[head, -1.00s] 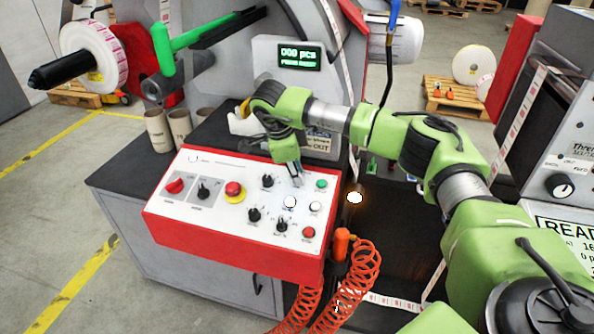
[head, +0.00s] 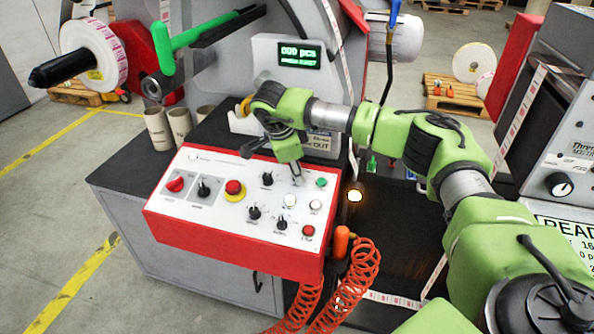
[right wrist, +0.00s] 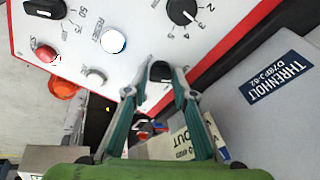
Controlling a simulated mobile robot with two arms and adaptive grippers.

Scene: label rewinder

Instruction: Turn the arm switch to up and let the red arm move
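The control panel (head: 215,212) has a white face and a red body. My right gripper (head: 297,178) reaches down to its upper right part, between a black dial and the green button. In the right wrist view a small black knob (right wrist: 160,71), likely the arm switch, sits between the fingertips of my right gripper (right wrist: 163,68). The fingers look open around it; contact is not clear, and its setting cannot be read. A red arm-like part (head: 138,50) stands behind the label roll (head: 95,55) at upper left. My left gripper is out of view.
Close to the gripper are a lit white button (head: 290,200), a green button (head: 321,183) and a black dial (head: 267,179). A red mushroom button (head: 235,187) is farther left. The counter display (head: 299,55) reads 000 pcs. Orange coiled hose (head: 350,285) hangs at the panel's right.

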